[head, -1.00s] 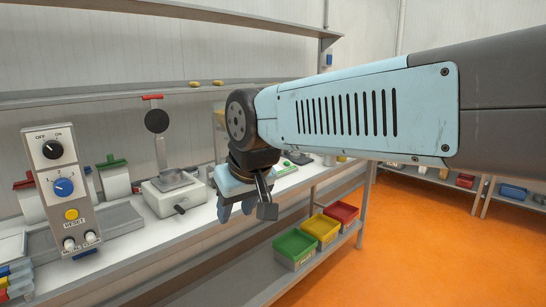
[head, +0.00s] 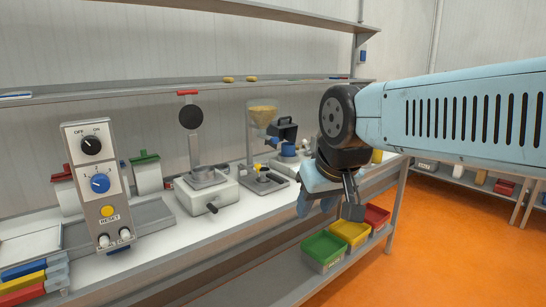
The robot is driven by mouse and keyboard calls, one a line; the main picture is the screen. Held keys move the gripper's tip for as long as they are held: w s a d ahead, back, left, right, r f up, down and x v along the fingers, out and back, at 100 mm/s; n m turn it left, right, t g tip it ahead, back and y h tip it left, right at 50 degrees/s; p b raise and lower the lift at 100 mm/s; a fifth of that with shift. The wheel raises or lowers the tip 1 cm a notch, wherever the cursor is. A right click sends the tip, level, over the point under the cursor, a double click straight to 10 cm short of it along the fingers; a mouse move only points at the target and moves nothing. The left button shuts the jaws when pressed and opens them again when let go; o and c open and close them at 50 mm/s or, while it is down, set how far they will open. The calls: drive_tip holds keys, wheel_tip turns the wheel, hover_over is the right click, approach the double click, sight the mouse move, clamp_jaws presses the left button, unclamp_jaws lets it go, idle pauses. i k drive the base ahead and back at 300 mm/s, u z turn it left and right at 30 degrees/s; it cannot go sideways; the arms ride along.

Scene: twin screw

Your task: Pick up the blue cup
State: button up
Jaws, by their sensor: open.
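A small blue round object (head: 288,150), possibly the blue cup, stands at the back of the workbench, right of the hopper machine. It is partly covered by dark parts around it, so I cannot tell for sure that it is a cup. My gripper (head: 317,205) hangs fingers down at the front right of the bench. It is open, and I see nothing between its fingers. In the picture it is to the right of and below the blue object, apart from it. My wrist and arm cover part of the bench's right end.
A hopper machine (head: 263,140), a lever press (head: 206,190) and a control panel (head: 97,185) stand on the workbench (head: 160,240). Green (head: 324,250), yellow (head: 350,232) and red (head: 377,217) bins are on the lower shelf. Orange floor (head: 440,230) is open at right.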

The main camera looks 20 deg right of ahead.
sight(288, 149)
drive_tip(key=k, duration=0.6)
drive_tip(key=z, duration=0.2)
drive_tip(key=i, duration=2.15)
drive_tip(key=u, duration=0.2)
